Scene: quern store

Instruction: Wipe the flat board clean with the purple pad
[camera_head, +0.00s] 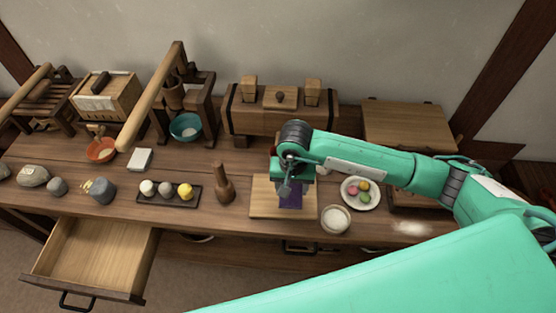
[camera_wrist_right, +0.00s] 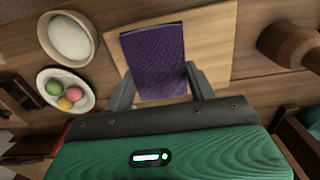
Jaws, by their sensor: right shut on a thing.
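The flat board (camera_head: 262,203) is a pale wooden square lying on the long table, right of the middle in the head view. It also fills the upper middle of the right wrist view (camera_wrist_right: 212,42). The purple pad (camera_wrist_right: 155,55) is between the fingers of my right gripper (camera_wrist_right: 155,88), which is shut on it. In the head view the pad (camera_head: 291,198) shows below my right gripper (camera_head: 292,186), over the board. I cannot tell whether the pad touches the board. The pad and gripper hide part of the board. My left gripper is out of view.
A bowl of white powder (camera_head: 335,219) and a plate of coloured balls (camera_head: 360,193) stand close right of the board. A wooden pestle (camera_head: 223,184) stands to its left. White powder (camera_head: 410,228) lies on the table at right. A drawer (camera_head: 92,257) is open at front left.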

